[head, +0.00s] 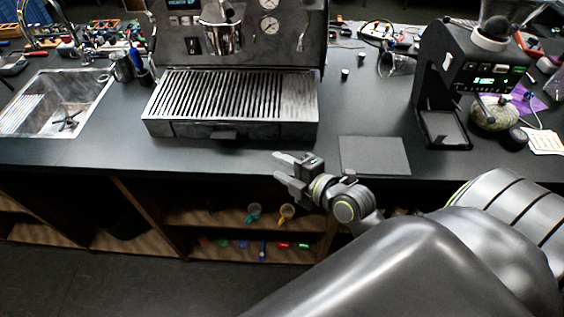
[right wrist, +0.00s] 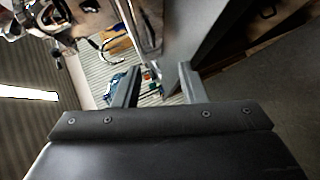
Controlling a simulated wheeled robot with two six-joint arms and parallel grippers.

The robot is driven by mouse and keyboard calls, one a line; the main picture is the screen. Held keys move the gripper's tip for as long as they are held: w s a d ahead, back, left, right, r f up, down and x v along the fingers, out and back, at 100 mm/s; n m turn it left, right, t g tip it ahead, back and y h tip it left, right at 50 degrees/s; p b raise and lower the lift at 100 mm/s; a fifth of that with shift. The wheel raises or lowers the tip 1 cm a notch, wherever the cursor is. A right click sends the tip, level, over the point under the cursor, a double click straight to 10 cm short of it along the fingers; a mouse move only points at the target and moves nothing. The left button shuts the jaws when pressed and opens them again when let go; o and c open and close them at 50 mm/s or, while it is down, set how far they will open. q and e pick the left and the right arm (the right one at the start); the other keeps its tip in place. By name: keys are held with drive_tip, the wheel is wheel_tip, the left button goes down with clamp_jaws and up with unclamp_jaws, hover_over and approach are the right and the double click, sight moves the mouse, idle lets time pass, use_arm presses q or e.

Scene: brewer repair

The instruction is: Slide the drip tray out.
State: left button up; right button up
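The drip tray (head: 236,98) is a wide metal tray with a slatted top, seated at the base of the espresso machine (head: 180,45). A small dark handle (head: 224,135) sticks out at the middle of its front face. My right gripper (head: 279,167) is open and empty, in front of the counter edge, below and to the right of the handle and apart from it. In the right wrist view its two fingers (right wrist: 158,82) stand apart with nothing between them. I cannot make out the tray clearly in that view. My left gripper is not in view.
A dark flat mat (head: 375,156) lies on the counter right of the tray. A grinder (head: 455,80) stands farther right. A sink (head: 50,104) is at the left. Open shelves (head: 185,218) with small coloured items are below. The counter strip before the tray is clear.

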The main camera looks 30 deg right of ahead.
drive_tip(key=shift+w+a+r+n, duration=0.1)
drive_tip(key=shift+w+r+n, duration=0.1)
drive_tip(key=shift+r+n, duration=0.3)
drive_tip(key=p, duration=0.5)
approach(233, 139)
drive_tip(key=x, duration=0.7)
drive_tip(key=shift+w+f, duration=0.15)
drive_tip(key=shift+w, duration=0.2)
drive_tip(key=shift+w+a+f, duration=0.2)
drive_tip(key=shift+w+f, duration=0.05)
drive_tip(key=shift+w, duration=0.35)
drive_tip(key=shift+c, duration=0.5)
clamp_jaws()
